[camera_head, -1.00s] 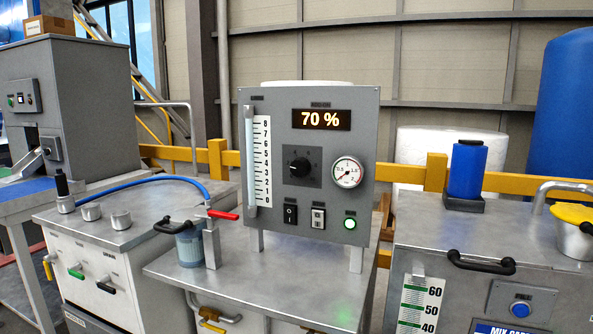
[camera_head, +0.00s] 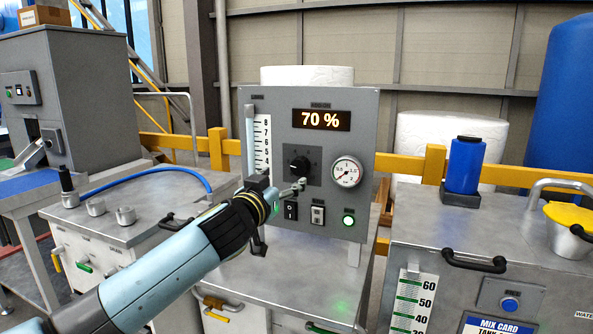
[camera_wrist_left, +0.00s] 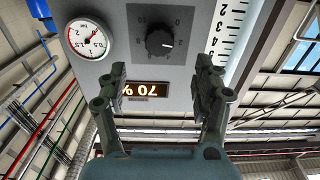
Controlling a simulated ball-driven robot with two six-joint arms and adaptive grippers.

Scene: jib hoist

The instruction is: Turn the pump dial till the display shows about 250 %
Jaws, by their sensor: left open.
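The pump dial (camera_head: 300,163) is a black knob on a dark square plate on the grey panel (camera_head: 364,114). It also shows in the left wrist view (camera_wrist_left: 160,43), upside down, with a white pointer mark. The display (camera_head: 321,120) reads 70 % in orange digits. My left gripper (camera_head: 280,187) is in front of the panel, just below and left of the dial. In the left wrist view its two fingers (camera_wrist_left: 160,82) are spread apart, empty, with the display seen between them. The dial lies beyond the fingertips and is not touched. My right gripper is not in view.
A round pressure gauge (camera_head: 346,172) sits right of the dial. Below are a black switch (camera_head: 290,210), another switch (camera_head: 318,214) and a green lit button (camera_head: 348,220). A level scale (camera_head: 262,143) stands left, partly hidden by my arm. A steel bench (camera_head: 285,285) lies below.

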